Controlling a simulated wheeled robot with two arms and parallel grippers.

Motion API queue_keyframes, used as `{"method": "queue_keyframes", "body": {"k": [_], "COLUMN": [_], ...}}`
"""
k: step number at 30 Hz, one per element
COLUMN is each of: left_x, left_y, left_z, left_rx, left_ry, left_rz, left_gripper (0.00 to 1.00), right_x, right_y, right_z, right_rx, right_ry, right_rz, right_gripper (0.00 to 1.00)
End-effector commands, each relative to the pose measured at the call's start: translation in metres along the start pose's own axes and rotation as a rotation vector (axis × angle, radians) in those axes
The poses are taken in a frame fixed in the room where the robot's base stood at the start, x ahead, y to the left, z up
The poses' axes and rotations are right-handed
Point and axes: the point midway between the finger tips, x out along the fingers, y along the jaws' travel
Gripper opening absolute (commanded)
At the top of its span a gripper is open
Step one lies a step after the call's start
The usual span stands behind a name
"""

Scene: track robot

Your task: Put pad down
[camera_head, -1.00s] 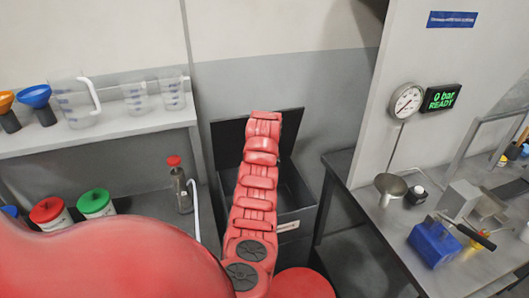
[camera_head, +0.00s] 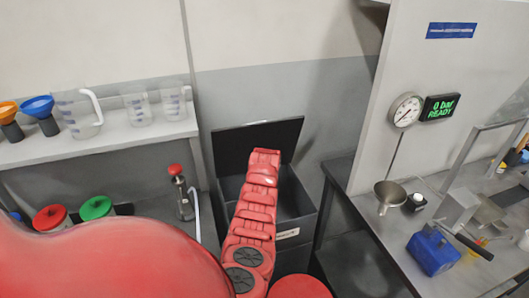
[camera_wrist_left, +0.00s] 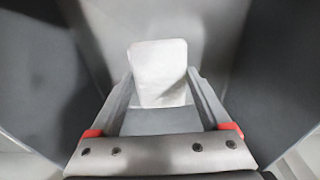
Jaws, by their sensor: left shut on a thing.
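A white pad (camera_wrist_left: 158,58) with rounded corners is held between the two fingers of my left gripper (camera_wrist_left: 159,80) in the left wrist view. The fingers are shut on its sides. Dark walls surround the pad and gripper there. In the head view, my red left arm reaches over an open dark bin (camera_head: 295,236) with its lid (camera_head: 225,150) raised at the back. The gripper and pad are hidden behind the arm in that view. I cannot tell how far the pad is from the bin's floor. My right gripper is not in view.
A shelf (camera_head: 110,141) with clear jugs (camera_head: 82,112) and funnels (camera_head: 38,107) is left of the bin. A bottle with a red cap (camera_head: 182,195) stands near the bin's left side. A metal bench (camera_head: 385,235) with a blue device (camera_head: 433,252) is at right.

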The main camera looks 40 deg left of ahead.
Motion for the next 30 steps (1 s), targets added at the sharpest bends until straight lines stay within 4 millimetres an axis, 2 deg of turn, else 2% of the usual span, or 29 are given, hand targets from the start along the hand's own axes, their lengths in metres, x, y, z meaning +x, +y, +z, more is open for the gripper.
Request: {"method": "queue_keyframes", "body": {"k": [3,6,15,19,30], "left_x": [0.016,0.026,0.039,0.065,0.068], "left_y": [0.000,-0.001,0.000,-0.001,0.000], "left_z": [0.004,0.003,0.005,0.007,0.008], "left_rx": [0.001,-0.002,0.001,-0.002,0.002], "left_ry": [-0.005,-0.001,0.000,0.001,0.002], "left_rz": [-0.001,0.000,0.001,0.001,0.001], "left_gripper": [0.36,0.36,0.36,0.36,0.36], "right_x": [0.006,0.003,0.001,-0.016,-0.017], "right_y": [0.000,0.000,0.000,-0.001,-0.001], "right_z": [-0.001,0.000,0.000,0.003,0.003], "right_rx": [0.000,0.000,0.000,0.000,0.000], "right_ry": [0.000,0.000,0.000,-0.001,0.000], "right_rz": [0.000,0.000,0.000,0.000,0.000], "right_gripper": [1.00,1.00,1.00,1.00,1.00]}}
